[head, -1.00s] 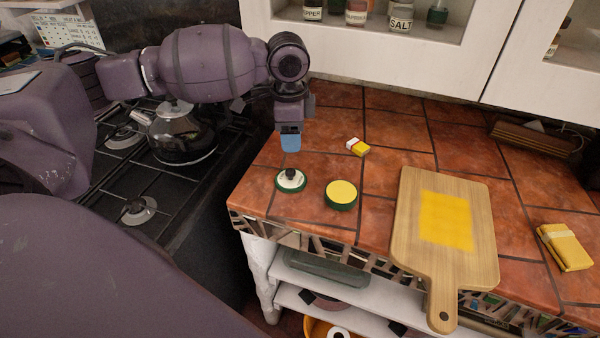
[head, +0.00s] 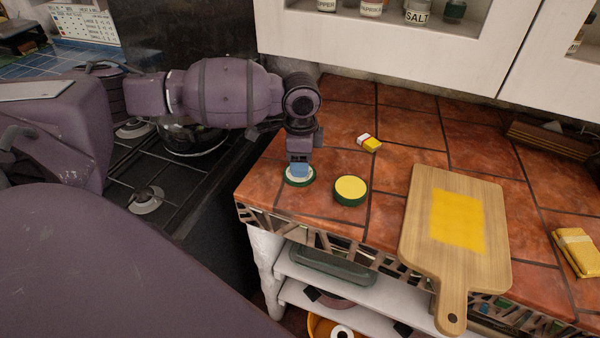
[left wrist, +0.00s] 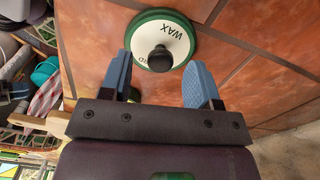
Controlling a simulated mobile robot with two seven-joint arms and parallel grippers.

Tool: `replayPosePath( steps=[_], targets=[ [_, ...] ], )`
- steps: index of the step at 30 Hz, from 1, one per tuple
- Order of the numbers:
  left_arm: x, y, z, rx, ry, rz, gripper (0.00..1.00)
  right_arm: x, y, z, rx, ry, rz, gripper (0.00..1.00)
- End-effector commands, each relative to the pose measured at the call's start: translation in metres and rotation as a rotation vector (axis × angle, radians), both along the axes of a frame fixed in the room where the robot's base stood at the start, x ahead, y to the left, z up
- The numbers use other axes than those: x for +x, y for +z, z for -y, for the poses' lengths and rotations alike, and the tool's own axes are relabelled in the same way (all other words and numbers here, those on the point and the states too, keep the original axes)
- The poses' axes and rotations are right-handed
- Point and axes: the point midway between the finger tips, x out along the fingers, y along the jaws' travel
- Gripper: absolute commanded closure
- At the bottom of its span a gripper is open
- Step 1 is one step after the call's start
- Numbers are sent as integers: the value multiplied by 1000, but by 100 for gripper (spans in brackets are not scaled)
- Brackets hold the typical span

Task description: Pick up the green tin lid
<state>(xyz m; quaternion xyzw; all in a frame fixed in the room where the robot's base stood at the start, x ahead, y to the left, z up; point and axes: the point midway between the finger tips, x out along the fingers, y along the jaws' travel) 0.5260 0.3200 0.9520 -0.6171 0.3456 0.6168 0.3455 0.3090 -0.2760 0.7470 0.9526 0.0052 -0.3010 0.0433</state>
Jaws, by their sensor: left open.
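The green tin lid (head: 300,181) lies on the tiled counter near its left end, mostly covered by my gripper in the head view. In the left wrist view the lid (left wrist: 178,30) shows a white top with "WAX" lettering, a green rim and a black knob. My left gripper (head: 299,170) points down over it; in the left wrist view its blue fingers (left wrist: 160,82) are open, with the knob just beyond and between the fingertips. Contact cannot be told. The green tin (head: 350,191) with yellow contents stands just right of the lid.
A wooden board (head: 425,255) with a yellow patch lies to the right. A small yellow-and-white block (head: 369,142) lies behind the tin, and a yellow wrapped cloth (head: 577,252) at far right. A stove with a kettle (head: 190,137) is left. White cabinets (head: 400,50) hang behind.

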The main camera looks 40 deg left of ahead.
Motion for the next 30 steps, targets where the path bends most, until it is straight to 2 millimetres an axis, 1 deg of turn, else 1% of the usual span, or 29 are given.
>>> replayPosePath(
  steps=[1, 3, 10, 11, 18, 21, 27, 30],
  targets=[
    [-1, -9, 0, 0, 0, -4, 44, -1, -3, 0, 0, 0, -4, 57],
    [-1, -14, 0, 0, 0, -4, 44, -1, -2, 0, 0, 0, -4, 57],
    [0, -15, 0, 0, 0, 0, 44, 6, 4, -1, -2, 5, 12, 57],
    [0, -15, 0, 0, 0, 0, 47, 7, 4, -1, -2, 6, 14, 57],
    [0, -14, 0, 0, 0, 0, 84, 12, 6, -1, -4, 12, 23, 57],
    [0, -14, 0, 0, 0, 0, 97, 11, 5, 0, -5, 12, 21, 57],
    [0, -14, 0, 0, 0, 0, 97, 7, 3, 0, -6, 9, 14, 57],
    [0, -10, 0, 1, 0, 1, 97, 6, 3, 1, -6, 9, 12, 57]
  ],
)
